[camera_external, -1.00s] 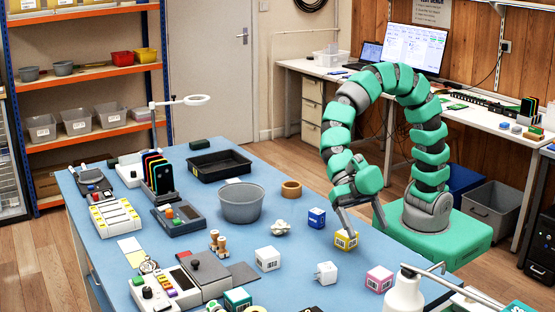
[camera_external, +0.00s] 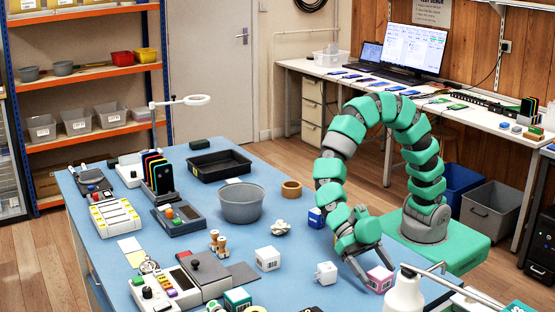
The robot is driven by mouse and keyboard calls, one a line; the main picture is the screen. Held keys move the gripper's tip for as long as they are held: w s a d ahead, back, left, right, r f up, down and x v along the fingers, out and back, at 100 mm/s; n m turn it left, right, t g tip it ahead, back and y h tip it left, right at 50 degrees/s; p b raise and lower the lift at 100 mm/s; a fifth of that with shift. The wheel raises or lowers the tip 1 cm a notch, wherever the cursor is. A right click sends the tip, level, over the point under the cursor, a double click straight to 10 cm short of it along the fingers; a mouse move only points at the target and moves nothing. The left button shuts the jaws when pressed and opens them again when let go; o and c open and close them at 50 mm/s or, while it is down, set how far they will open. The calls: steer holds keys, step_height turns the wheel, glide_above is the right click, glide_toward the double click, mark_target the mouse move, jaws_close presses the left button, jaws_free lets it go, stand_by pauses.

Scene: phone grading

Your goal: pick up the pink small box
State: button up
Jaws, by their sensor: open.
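The pink small box (camera_external: 380,279) sits on the blue table (camera_external: 190,262) near its right front edge, with a white label and dark marking on its face. My gripper (camera_external: 376,279) is open and low at the box, its fingers reaching down beside it. One finger is at the left of the box and the other at its far right side. I cannot tell whether either finger touches it. The yellow small box is hidden behind my arm in this view.
A white cube (camera_external: 326,273) stands just left of my gripper, and another white box (camera_external: 268,258) is farther left. A white bottle (camera_external: 404,295) stands close at the right front. A grey bowl (camera_external: 242,203) is farther back.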

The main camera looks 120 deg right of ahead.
steer(key=shift+x, duration=1.15)
steer(key=c, duration=1.1)
steer(key=shift+r, duration=0.1)
steer(key=shift+c, duration=0.2)
